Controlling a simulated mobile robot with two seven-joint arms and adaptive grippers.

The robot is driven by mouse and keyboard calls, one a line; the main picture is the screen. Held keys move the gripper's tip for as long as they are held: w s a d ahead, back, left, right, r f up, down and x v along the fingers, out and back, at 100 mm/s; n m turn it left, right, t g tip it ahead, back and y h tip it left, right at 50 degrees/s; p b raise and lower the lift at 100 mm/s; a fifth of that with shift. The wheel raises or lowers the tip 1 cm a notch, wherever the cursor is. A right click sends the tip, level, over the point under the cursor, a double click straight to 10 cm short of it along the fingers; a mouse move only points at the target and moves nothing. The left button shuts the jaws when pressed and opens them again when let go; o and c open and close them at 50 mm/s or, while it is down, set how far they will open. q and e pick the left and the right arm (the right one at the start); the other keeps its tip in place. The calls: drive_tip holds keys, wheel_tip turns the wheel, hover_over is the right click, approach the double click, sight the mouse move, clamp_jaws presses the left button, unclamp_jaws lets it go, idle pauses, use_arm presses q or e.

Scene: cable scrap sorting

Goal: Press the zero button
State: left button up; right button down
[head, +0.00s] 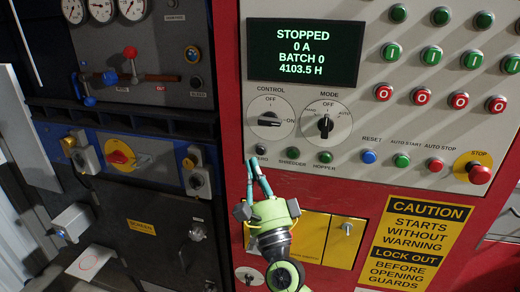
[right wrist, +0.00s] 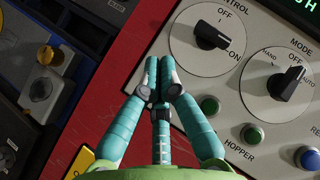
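The zero button (head: 261,149) is a small dark button at the lower left of the light control panel (head: 355,115) in the head view. Its label below is partly covered by my fingers. My right gripper (head: 254,161) has its teal fingertips just left of and below the button; whether they touch it I cannot tell. In the right wrist view, the fingers of the right gripper (right wrist: 159,62) are together and empty, pointing at the panel's left edge. The zero button is hidden there, apparently behind the fingers. My left gripper is not in view.
The green shredder button (head: 292,154) and hopper button (head: 325,157) sit just right of the zero button. The control knob (head: 269,119) is above it. The red stop button (head: 479,174) is far right. A dark panel with a red-yellow switch (head: 121,157) lies left.

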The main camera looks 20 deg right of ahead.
drive_tip(key=shift+s+a, duration=0.6)
drive_tip(key=shift+s, duration=0.3)
